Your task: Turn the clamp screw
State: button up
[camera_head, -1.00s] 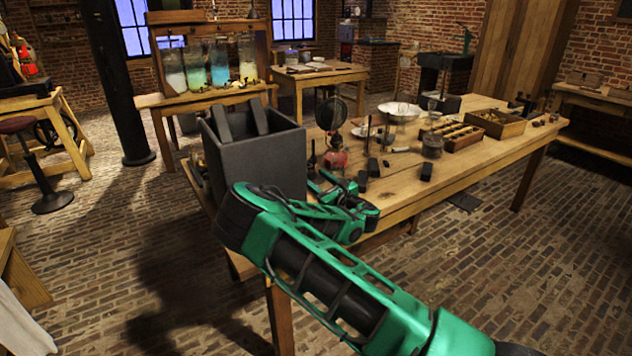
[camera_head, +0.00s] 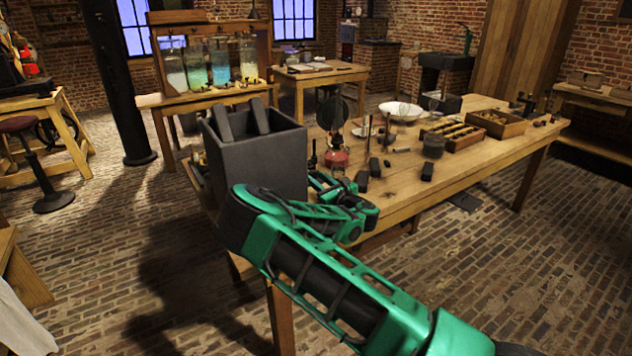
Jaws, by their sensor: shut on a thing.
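My green arm reaches in from the lower right, bends at the elbow, and its wrist folds back over the near edge of the long wooden table. My gripper (camera_head: 320,181) is beside the lower right side of a dark grey open box (camera_head: 255,160). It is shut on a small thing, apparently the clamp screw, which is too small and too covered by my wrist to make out. Two dark plates (camera_head: 261,115) stick up tilted from the box. How far the screw is turned does not show.
A white bowl (camera_head: 401,111) and compartmented wooden trays (camera_head: 497,123) are farther back. Glass jars (camera_head: 220,63) stand on a far bench.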

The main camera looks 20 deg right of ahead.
jog(key=m, duration=0.4)
jog(key=shift+d, duration=0.1)
jog(key=m, duration=0.3)
jog(key=shift+m, duration=0.4)
jog(key=m, duration=0.4)
jog(key=shift+d, duration=0.1)
jog(key=m, duration=0.7)
jog(key=shift+d+m, duration=0.1)
jog(key=shift+m, duration=0.3)
jog(key=m, duration=0.3)
jog(key=shift+f+m, duration=0.1)
jog(key=shift+m, duration=0.2)
jog(key=m, duration=0.4)
jog(key=shift+f+m, duration=0.1)
jog(key=shift+m, duration=1.5)
jog(key=shift+s, duration=0.1)
